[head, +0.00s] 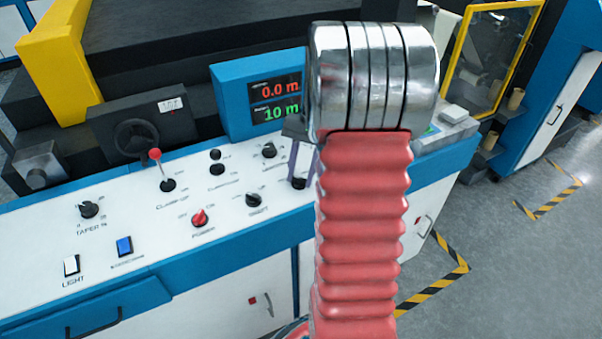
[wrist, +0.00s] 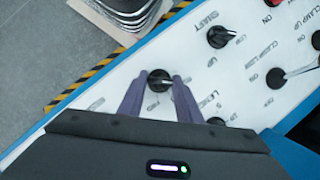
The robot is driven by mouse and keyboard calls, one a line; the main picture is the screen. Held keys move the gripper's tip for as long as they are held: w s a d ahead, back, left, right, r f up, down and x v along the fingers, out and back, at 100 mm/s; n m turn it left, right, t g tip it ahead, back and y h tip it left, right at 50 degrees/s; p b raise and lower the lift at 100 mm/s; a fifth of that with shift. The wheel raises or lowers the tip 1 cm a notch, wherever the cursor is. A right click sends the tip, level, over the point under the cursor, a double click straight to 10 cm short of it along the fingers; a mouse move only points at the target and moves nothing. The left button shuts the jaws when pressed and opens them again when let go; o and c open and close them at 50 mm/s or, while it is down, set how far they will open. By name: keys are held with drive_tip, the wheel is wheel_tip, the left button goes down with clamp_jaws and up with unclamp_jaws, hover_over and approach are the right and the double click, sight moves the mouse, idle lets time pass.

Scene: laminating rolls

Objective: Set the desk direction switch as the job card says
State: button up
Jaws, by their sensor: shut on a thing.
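The direction switch is a black rotary knob (wrist: 158,80) with a pale pointer line on the white desk, and small lettering stands beside it, partly covered. My gripper (wrist: 159,83) has its two purple-grey fingers on either side of the knob and is shut on it. In the head view the knob (head: 299,183) shows just left of my red ribbed arm, with part of my gripper (head: 297,160) above it. My arm hides much of that area. I cannot make out a readable job card.
A blue-framed display (head: 255,95) reads 0.0 m and 10 m. Floor is open at right.

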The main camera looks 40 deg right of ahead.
idle(0.4)
drive_tip(key=o, duration=1)
drive_tip(key=shift+o, duration=0.2)
drive_tip(key=shift+r, duration=0.15)
drive_tip(key=v, duration=1.3)
drive_tip(key=shift+r, duration=0.25)
drive_tip(key=shift+w, duration=0.15)
